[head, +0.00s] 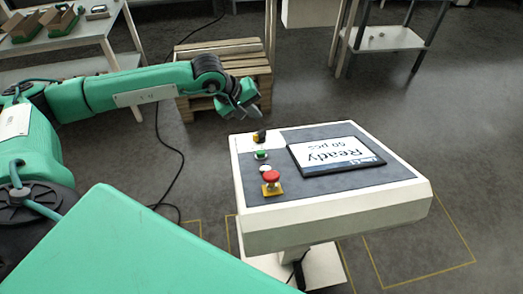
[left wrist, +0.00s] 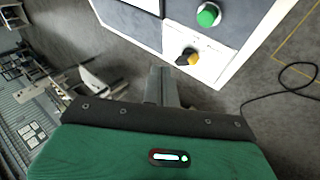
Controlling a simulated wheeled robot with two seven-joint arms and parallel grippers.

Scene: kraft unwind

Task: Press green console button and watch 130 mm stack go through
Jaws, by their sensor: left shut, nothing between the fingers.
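The console (head: 340,212) is a white box on a stand, with a dark sloped top. Its green button (head: 261,155) sits on the left side of the panel, between a black-and-yellow rotary switch (head: 260,136) and a white button (head: 265,169). The green button also shows at the top of the left wrist view (left wrist: 208,15). A screen (head: 337,155) reads "Ready" and "50 pcs", upside down. My left gripper (head: 242,112) is shut and empty, in the air beyond the console's far left corner, apart from the buttons. No stack is clearly identifiable. My right gripper is not seen.
A red emergency stop (head: 271,178) on a yellow base sits at the near left of the panel. A wooden pallet (head: 225,60) stands behind my left arm. A table with boxes (head: 60,22) is at upper left. A cable and yellow lines mark the floor.

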